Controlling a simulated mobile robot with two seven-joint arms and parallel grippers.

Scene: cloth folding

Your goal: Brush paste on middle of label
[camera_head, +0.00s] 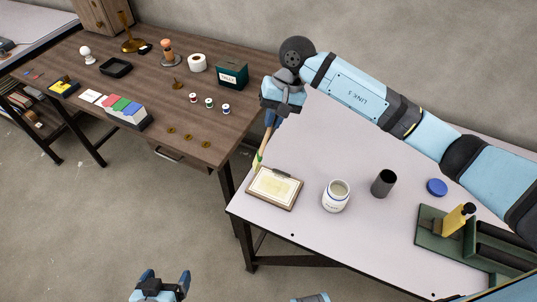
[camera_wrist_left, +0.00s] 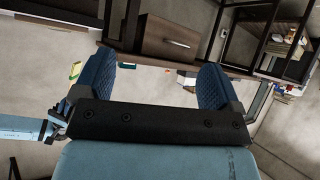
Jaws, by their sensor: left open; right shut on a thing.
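My right gripper (camera_head: 271,118) is shut on a brush (camera_head: 264,143) with a wooden handle. The brush hangs tilted, bristle end down, by the back left corner of the clipboard (camera_head: 290,175). I cannot tell whether its tip touches anything. A pale yellow label (camera_head: 273,187) lies on the clipboard at the table's left edge; its middle is uncovered. An open white paste jar (camera_head: 336,197) stands right of the clipboard. My left gripper (camera_head: 167,280) is open and empty, low in front of the tables; its spread fingers also show in the left wrist view (camera_wrist_left: 155,78).
A dark cup (camera_head: 383,183), a blue lid (camera_head: 437,187) and a green stand with a yellow-handled tool (camera_head: 453,219) are on the light table (camera_head: 310,236). A brown table (camera_head: 150,70) at left holds spools, a teal box (camera_head: 232,75) and stamps. Front table area is clear.

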